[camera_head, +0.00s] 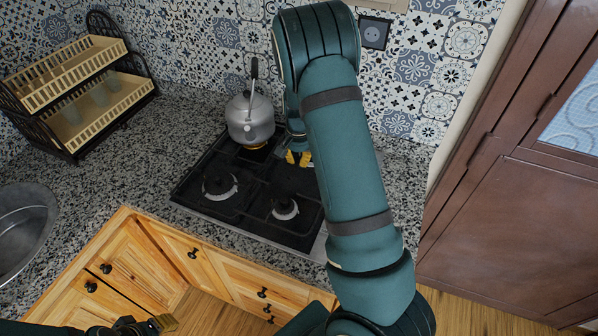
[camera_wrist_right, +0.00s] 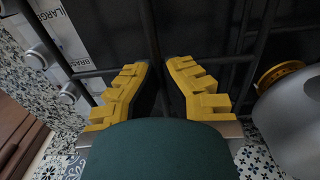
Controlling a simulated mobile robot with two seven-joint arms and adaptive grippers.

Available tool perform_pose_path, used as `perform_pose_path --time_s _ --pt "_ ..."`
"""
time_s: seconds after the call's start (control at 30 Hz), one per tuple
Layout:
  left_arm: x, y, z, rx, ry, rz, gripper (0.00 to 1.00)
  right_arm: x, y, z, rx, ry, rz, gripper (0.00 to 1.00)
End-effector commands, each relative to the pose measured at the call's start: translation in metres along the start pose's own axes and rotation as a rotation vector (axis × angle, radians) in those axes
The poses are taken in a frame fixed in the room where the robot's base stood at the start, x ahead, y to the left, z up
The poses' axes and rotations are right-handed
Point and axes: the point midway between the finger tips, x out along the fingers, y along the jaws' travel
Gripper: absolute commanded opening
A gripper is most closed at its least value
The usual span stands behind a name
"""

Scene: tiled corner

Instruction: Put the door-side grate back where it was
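The black cooktop (camera_head: 319,246) has a dark grate on each side. The door-side grate (camera_head: 302,190) is on the right, partly hidden behind my right arm; I cannot tell whether it sits level. My right gripper (camera_head: 298,158) reaches down at its back part, beside the kettle. The contact itself is partly hidden. My left gripper (camera_head: 150,326) is low at the bottom left, away from the cooktop, only partly shown.
A grey kettle (camera_head: 250,118) stands on the back left burner, close to my right gripper; its side shows in the right wrist view (camera_wrist_right: 292,120). A two-tier dish rack (camera_head: 65,150) and a sink (camera_head: 22,228) are at left. A brown cabinet (camera_head: 500,215) stands at right.

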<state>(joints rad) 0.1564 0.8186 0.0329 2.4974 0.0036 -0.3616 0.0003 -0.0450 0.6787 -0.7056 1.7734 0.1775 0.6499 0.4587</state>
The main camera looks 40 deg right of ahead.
Motion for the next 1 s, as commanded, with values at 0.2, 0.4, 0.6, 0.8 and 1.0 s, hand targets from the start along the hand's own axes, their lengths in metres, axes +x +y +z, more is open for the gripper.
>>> perform_pose_path --time_s 0.2,0.4,0.6,0.8,1.0 --pt "0.001 0.000 0.000 0.000 0.000 0.000 0.34 0.012 -0.001 -0.001 0.000 0.002 -0.003 0.00" --pt "0.002 -0.001 0.000 0.000 0.000 -0.001 0.34 0.033 -0.001 -0.001 -0.001 0.001 -0.001 0.00" --pt "0.003 -0.001 0.000 0.000 0.000 -0.001 0.34 0.048 -0.001 -0.001 0.000 0.002 -0.004 0.00" --pt "0.002 -0.001 0.000 0.000 0.000 -0.001 0.34 0.048 -0.001 0.000 0.000 0.000 -0.002 0.23" --pt "0.002 -0.001 0.000 0.000 0.000 -0.001 0.34 0.048 -0.001 0.000 -0.001 0.000 -0.002 0.34"
